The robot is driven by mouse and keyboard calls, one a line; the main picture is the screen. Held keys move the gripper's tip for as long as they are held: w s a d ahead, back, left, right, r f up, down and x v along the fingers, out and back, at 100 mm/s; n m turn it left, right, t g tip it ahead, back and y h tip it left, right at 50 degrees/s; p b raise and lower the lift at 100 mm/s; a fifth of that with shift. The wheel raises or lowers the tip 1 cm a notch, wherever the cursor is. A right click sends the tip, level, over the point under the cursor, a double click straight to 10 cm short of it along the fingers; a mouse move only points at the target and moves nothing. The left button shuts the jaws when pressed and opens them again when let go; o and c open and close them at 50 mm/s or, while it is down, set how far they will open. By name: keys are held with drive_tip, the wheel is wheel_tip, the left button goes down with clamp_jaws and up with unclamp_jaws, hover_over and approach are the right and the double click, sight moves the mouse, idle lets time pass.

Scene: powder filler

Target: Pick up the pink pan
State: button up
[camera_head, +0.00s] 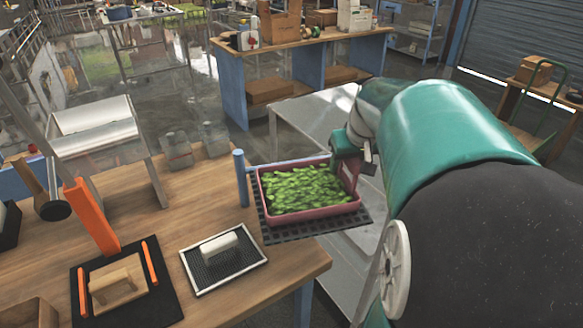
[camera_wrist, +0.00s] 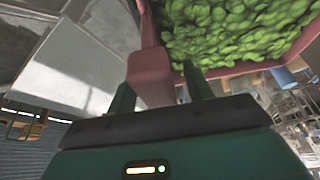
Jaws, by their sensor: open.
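The pink pan (camera_head: 312,212) is a rectangular tray full of green leafy pieces (camera_head: 305,188). It sits on a black grid rack (camera_head: 285,235) at the right end of the wooden table. My gripper (camera_head: 350,168) is at the pan's right end. In the wrist view, the pan's pink rim (camera_wrist: 230,71) and a pink tab (camera_wrist: 150,75) on its end are close up. My gripper's dark fingers (camera_wrist: 158,80) are apart, one on each side of the tab. Whether they touch it cannot be told.
A blue post (camera_head: 241,178) stands just left of the pan. A small tray with a white block (camera_head: 220,243) and a black mat with orange bars (camera_head: 125,290) lie on the wooden table (camera_head: 190,220). A grey metal table (camera_head: 315,120) is behind.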

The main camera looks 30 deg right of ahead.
clamp_jaws()
drive_tip(key=shift+r, duration=0.1)
